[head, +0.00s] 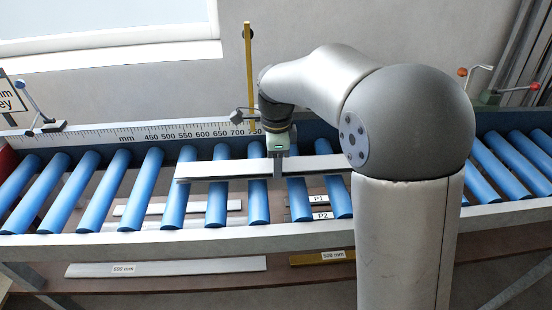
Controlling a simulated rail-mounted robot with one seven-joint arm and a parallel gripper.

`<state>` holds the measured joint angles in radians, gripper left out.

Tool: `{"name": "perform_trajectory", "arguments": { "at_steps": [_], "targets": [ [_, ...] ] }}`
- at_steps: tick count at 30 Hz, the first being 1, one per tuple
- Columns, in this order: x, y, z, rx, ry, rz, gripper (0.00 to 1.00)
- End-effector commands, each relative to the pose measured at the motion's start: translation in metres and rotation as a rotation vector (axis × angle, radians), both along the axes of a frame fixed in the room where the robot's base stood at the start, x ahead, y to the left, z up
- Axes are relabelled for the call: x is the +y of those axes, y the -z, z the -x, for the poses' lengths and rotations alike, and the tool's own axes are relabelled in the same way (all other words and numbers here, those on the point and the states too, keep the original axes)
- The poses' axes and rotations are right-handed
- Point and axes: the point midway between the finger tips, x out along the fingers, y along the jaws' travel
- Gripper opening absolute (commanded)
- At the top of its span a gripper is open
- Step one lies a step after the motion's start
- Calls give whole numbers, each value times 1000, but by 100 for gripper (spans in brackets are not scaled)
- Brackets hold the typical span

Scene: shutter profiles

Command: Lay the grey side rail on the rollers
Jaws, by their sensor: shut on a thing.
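The grey side rail (222,170) is a long, flat, light bar. It lies crosswise over several blue rollers (217,200) in the middle of the conveyor, in the head view. My gripper (278,166) comes down from above and is shut on the rail right of its visible middle. The rail's left end is free, and its right end reaches my arm, which may hide part of it. I cannot tell whether the rail touches the rollers or hangs just above them.
A millimetre scale (110,136) runs along the back, with a yellow upright post (249,75) near its right end. Below lie a pale profile marked 600 mm (210,265) and a gold one marked 500 mm (300,260). The rollers left of the rail are clear.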

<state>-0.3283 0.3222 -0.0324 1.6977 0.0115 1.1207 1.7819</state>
Motion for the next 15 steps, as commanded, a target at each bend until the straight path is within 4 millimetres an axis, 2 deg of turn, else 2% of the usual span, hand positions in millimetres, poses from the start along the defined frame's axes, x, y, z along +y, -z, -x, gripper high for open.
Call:
{"name": "perform_trajectory", "arguments": {
  "at_steps": [15],
  "targets": [
    [0, 3, 0, 0, 0, 0, 19]
  ]
}}
